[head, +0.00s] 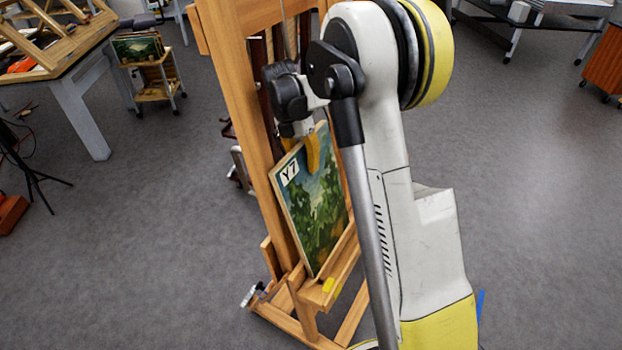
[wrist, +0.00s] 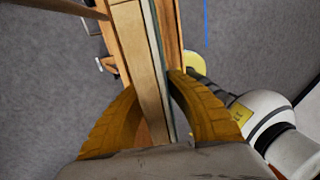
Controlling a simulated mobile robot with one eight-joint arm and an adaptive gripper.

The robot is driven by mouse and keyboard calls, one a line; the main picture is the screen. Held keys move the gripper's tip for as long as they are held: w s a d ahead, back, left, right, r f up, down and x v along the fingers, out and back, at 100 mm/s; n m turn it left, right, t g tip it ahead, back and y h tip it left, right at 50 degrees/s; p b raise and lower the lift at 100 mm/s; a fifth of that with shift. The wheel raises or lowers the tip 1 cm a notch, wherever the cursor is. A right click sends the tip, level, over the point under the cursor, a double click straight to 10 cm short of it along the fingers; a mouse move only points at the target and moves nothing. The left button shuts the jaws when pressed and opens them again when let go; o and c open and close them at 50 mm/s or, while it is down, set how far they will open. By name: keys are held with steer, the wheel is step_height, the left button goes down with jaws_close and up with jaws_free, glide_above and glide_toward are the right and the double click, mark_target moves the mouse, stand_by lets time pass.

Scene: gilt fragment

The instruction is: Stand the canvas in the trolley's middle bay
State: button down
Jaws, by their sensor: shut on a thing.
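The canvas (head: 315,205), a green and blue landscape with a white "Y7" label in its upper left corner, stands on the wooden easel (head: 237,90). Its lower edge is at the easel's ledge (head: 318,290). My gripper (head: 313,150) is shut on its top edge, one yellow finger in front of the painted face. In the wrist view, the two fingers (wrist: 155,86) are on either side of the canvas's edge (wrist: 150,100). The trolley (head: 155,82) stands at the back left with a painting (head: 136,47) in it; its middle bay cannot be made out.
A table (head: 78,85) with wooden frames stands at the left, near the trolley. A black tripod (head: 25,165) is at the left edge. Open grey floor (head: 160,220) lies between the easel and the trolley. A dark-topped table (head: 545,15) and an orange cabinet (head: 605,62) are at the right.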

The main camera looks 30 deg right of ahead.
steer(key=shift+r+p, duration=0.9)
steer(key=shift+r, duration=0.9)
steer(key=shift+s+a+f, duration=0.1)
steer(key=shift+s+a, duration=0.15)
steer(key=shift+s, duration=0.3)
steer(key=s+a, duration=0.4)
steer(key=s, duration=0.5)
steer(key=s+a, duration=0.4)
steer(key=s, duration=0.6)
steer(key=s+a, duration=0.4)
steer(key=s, duration=0.5)
step_height(320, 180, up, 6)
steer(key=s+d+p, duration=0.1)
steer(key=s+p, duration=0.2)
steer(key=p, duration=0.3)
steer(key=shift+d, duration=0.3)
steer(key=shift+f, duration=0.1)
